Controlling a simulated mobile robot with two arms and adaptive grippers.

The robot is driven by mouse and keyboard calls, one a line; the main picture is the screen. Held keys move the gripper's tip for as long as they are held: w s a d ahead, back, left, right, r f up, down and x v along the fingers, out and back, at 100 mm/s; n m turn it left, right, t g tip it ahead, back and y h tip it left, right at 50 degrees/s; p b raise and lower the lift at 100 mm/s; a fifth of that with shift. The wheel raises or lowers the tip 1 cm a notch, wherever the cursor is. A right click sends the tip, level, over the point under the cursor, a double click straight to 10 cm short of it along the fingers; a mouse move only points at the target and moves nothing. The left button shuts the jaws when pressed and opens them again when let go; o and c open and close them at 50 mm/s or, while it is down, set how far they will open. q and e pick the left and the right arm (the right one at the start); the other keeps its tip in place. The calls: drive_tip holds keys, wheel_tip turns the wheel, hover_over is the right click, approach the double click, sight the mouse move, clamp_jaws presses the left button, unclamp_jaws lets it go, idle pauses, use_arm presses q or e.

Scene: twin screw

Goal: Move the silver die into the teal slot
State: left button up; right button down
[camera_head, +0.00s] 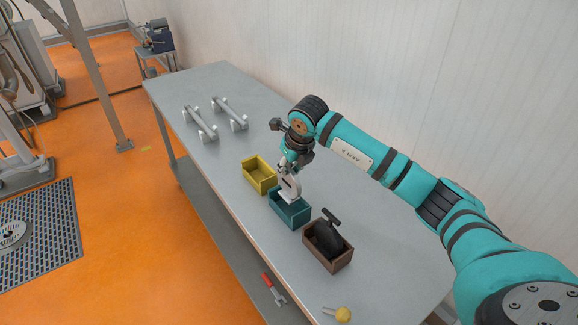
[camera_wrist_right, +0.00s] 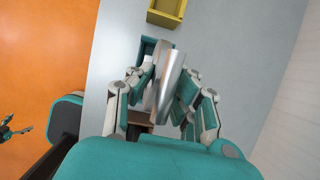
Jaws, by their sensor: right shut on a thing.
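The silver die (camera_head: 290,189) is a shiny metal piece, held upright over the teal slot. My right gripper (camera_head: 287,170) is shut on it from above. In the right wrist view the die (camera_wrist_right: 165,80) sits between the fingers of my right gripper (camera_wrist_right: 163,95). The teal slot (camera_head: 293,217) is an open teal box on the grey table, under the die. In the right wrist view a bit of its wall (camera_wrist_right: 148,46) shows behind the die. I cannot tell whether the die's lower end touches the box floor.
A yellow box (camera_head: 259,176) stands beside the teal one, and a brown box (camera_head: 331,257) with a black object stands on its other side. Two silver racks (camera_head: 200,124) are farther back. A yellow-knobbed piece (camera_head: 342,314) lies near the front. The table (camera_head: 190,88) is clear at the back.

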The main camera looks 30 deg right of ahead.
sight(289, 185)
drive_tip(key=shift+f+b, duration=2.05)
drive_tip(key=shift+f, duration=0.6)
drive_tip(key=shift+f+b, duration=0.5)
drive_tip(key=shift+f, duration=0.1)
drive_tip(key=c, duration=1.2)
unclamp_jaws()
drive_tip(key=shift+f, duration=0.1)
drive_tip(key=v, duration=1.2)
